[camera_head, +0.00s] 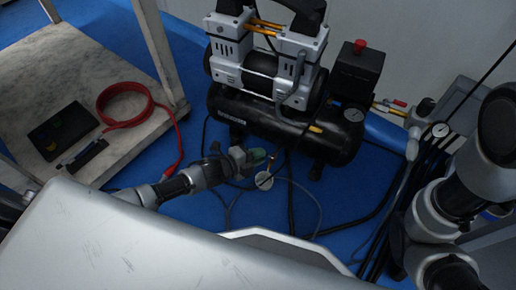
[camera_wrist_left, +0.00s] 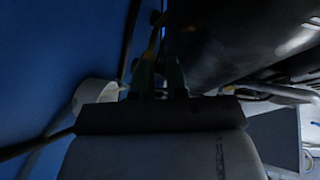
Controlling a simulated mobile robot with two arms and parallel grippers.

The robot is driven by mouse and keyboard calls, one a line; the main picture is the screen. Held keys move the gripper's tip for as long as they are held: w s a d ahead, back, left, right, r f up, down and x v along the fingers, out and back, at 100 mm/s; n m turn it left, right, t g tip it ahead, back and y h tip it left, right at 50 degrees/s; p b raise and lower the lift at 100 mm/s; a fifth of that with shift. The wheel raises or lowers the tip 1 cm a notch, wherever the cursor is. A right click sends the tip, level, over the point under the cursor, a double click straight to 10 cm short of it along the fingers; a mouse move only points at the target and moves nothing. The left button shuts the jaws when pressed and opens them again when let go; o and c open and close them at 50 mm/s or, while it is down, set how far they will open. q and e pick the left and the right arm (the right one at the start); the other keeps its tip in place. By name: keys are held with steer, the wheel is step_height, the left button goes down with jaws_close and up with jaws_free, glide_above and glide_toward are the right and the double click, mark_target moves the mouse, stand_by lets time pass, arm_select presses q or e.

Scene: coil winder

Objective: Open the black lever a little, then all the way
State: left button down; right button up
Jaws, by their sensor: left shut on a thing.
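The black lever (camera_head: 272,159) is small and dark, low in front of the compressor's tank, and mostly hidden at my left gripper's fingertips. My left gripper (camera_head: 259,158) has green fingers and reaches in from the left, just above the blue floor. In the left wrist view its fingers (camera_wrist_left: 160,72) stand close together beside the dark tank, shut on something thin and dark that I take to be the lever. The picture is too dark to show the lever's angle. My right gripper is out of view; only links of my right arm show at the right.
The compressor (camera_head: 335,140) with its black tank stands just behind my left gripper. Dark hoses and cables (camera_head: 335,230) lie on the blue floor. A marble-topped table (camera_head: 50,75) at the left holds a red hose (camera_head: 146,101) and a black case (camera_head: 62,130).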

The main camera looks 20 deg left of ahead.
arm_select(q)
steer(key=shift+s+d+r+n+t+y+p, duration=0.1)
steer(key=shift+s+d+n+t+y+p, duration=0.1)
steer(key=shift+n+t+y+p, duration=0.25)
steer(key=shift+s+d+n+t+y+p, duration=0.15)
steer(key=shift+s+n+t+y, duration=0.1)
steer(key=shift+n+y, duration=0.6)
steer(key=c, duration=1.1)
jaws_free()
steer(key=shift+c, duration=0.2)
steer(key=shift+a, duration=0.1)
